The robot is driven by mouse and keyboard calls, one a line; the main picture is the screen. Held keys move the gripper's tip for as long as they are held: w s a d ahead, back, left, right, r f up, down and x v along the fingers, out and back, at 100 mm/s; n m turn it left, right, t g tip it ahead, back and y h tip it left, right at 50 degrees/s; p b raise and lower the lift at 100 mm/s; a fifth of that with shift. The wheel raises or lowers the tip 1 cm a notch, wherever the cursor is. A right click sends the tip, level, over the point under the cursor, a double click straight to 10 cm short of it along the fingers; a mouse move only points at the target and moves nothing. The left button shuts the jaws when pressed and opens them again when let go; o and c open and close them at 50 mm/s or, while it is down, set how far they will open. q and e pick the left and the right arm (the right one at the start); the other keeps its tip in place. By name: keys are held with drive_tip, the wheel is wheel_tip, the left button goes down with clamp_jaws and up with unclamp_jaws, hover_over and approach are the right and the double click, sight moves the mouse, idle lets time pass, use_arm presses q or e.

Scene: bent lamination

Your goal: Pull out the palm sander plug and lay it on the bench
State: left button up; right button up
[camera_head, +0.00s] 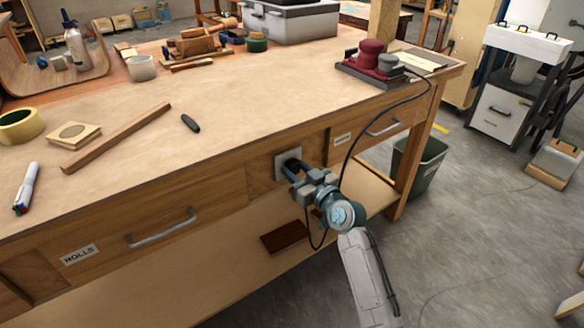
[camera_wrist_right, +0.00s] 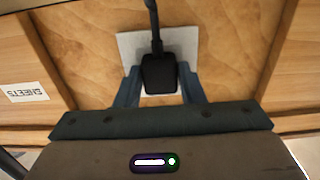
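The black plug (camera_wrist_right: 159,73) sits in a pale socket plate (camera_wrist_right: 125,47) on the bench's front; in the head view the plug (camera_head: 291,164) is partly covered by my gripper. My right gripper (camera_head: 298,175) reaches it from the front. Its two fingers (camera_wrist_right: 160,82) stand on either side of the plug, with narrow gaps seemingly showing beside it. The palm sander (camera_head: 371,55), red and grey, is at the bench's back right corner. Its black cord (camera_head: 372,120) hangs over the edge and loops down past my gripper. My left gripper is not in view.
A drawer handle (camera_head: 160,229) juts out to the left; a green bin (camera_head: 420,163) stands at the right.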

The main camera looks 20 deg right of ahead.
clamp_jaws()
drive_tip(key=shift+p+v, duration=0.4)
drive_tip(key=shift+v, duration=2.6)
